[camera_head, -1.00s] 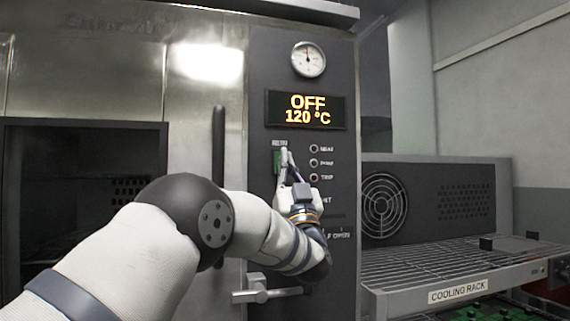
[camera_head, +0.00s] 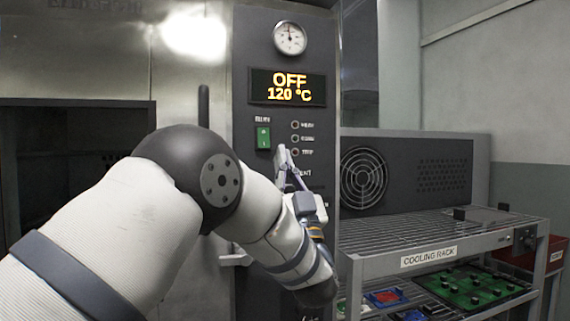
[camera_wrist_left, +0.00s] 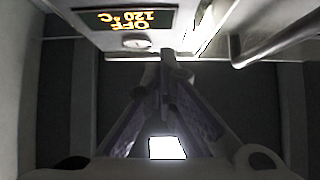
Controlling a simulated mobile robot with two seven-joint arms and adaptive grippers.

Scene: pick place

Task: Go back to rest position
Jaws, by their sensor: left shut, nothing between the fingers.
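My left gripper (camera_head: 284,152) is in front of the dark control panel (camera_head: 270,200), just right of and below the green rocker switch (camera_head: 263,138). Its fingers are closed together with nothing between them, and it looks apart from the switch. In the left wrist view the closed fingers (camera_wrist_left: 163,75) point at dark surfaces. The display (camera_head: 287,87) reads OFF and 120 °C, and it also shows upside down in the left wrist view (camera_wrist_left: 125,20). My left arm crosses the front of the oven and hides part of its door handle. My right gripper is not in view.
A round gauge (camera_head: 290,38) sits above the display. To the right, a wire cooling rack (camera_head: 420,232) stands before a fan unit (camera_head: 415,170). Green boards (camera_head: 470,288) and blue and red parts lie on the shelf below. A dark oven opening (camera_head: 60,150) is at left.

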